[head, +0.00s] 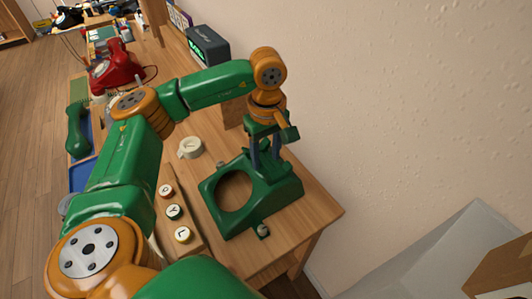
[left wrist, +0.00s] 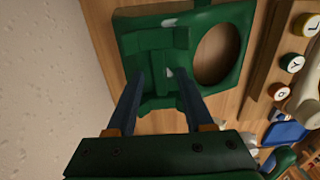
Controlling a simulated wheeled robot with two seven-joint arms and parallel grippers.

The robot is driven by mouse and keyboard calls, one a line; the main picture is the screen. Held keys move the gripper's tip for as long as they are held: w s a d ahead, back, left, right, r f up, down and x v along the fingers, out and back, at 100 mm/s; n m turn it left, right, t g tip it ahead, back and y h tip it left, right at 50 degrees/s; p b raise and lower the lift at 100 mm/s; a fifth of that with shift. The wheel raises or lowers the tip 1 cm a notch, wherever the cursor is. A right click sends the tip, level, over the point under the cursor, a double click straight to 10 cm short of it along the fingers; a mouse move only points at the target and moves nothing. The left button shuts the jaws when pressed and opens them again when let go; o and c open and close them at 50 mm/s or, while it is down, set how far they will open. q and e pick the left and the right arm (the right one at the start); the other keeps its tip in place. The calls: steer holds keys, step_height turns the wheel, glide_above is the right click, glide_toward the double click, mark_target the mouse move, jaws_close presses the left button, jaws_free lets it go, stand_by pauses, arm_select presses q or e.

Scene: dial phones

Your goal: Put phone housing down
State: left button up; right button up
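The green phone housing (head: 225,217) is at the near right end of the wooden table, level, with its large round hole facing up. I cannot tell whether its underside touches the wood. My left gripper (head: 265,163) points down at the raised cradle part of the housing. In the left wrist view the two blue fingers (left wrist: 160,76) sit on either side of the cradle part of the housing (left wrist: 190,22) and appear closed on it. Wood shows through the hole. My right gripper is out of view.
A strip with three round letter buttons (head: 173,211) lies left of the housing. A cream round part (head: 190,148) is behind it. A green handset (head: 77,130), a red phone (head: 117,70) and a dark clock (head: 207,45) stand farther back. The wall is at the right.

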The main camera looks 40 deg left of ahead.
arm_select(q)
steer(key=shift+r, duration=0.35)
step_height(320, 180, up, 6)
steer(key=shift+w+r, duration=0.1)
step_height(320, 180, up, 6)
steer(key=shift+f+p, duration=0.25)
steer(key=shift+p, duration=0.95)
steer(key=shift+f, duration=0.1)
